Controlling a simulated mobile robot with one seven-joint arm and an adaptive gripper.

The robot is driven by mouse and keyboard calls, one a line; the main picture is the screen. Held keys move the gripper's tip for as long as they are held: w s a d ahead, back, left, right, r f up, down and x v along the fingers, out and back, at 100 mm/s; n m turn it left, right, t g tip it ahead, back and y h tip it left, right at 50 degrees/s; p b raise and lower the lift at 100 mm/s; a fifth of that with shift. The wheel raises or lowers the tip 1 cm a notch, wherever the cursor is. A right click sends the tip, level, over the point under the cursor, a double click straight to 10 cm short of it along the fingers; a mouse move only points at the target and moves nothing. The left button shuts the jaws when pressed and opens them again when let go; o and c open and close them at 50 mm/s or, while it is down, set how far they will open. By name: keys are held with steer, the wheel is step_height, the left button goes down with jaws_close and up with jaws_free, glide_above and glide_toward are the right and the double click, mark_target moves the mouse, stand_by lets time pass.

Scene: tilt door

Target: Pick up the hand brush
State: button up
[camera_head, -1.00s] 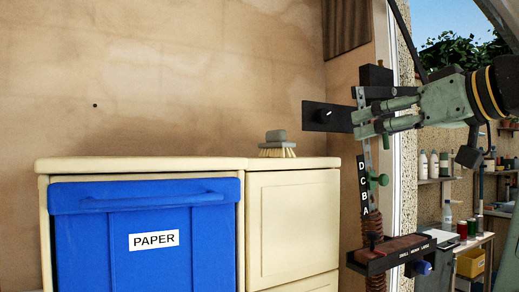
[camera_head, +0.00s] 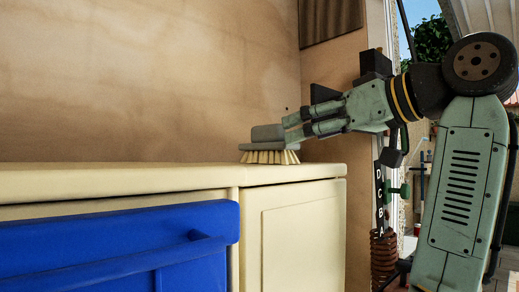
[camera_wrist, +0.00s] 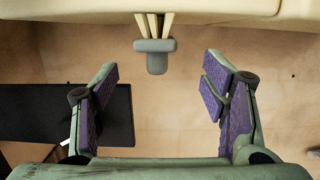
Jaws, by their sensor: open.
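The hand brush (camera_head: 268,144) has a grey grip and back with pale bristles. It stands bristles down on the cream cabinet top (camera_head: 300,172), near its right end, in the head view. My gripper (camera_head: 287,131) is open and reaches in from the right, its fingers level with the brush's grip and overlapping its right edge in the picture. In the wrist view the brush's grey grip (camera_wrist: 155,55) lies beyond and between the tips of my open gripper (camera_wrist: 157,72). Nothing is between the purple finger pads. I cannot tell whether a finger touches the brush.
A plain wall (camera_head: 150,80) stands behind the cabinet. A black plate (camera_wrist: 105,115) shows beside the left finger in the wrist view. The cabinet top left of the brush is clear.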

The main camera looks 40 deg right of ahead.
mark_target(276, 145)
steer(key=x, duration=0.6)
steer(key=p+x, duration=0.2)
steer(key=x, duration=0.1)
steer(key=shift+w+d+f, duration=0.15)
steer(key=shift+w+f, duration=0.15)
steer(key=shift+f, duration=0.05)
steer(key=shift+c, duration=0.3)
steer(key=shift+s, duration=0.1)
steer(key=c, duration=1.3)
steer(key=shift+r, duration=0.1)
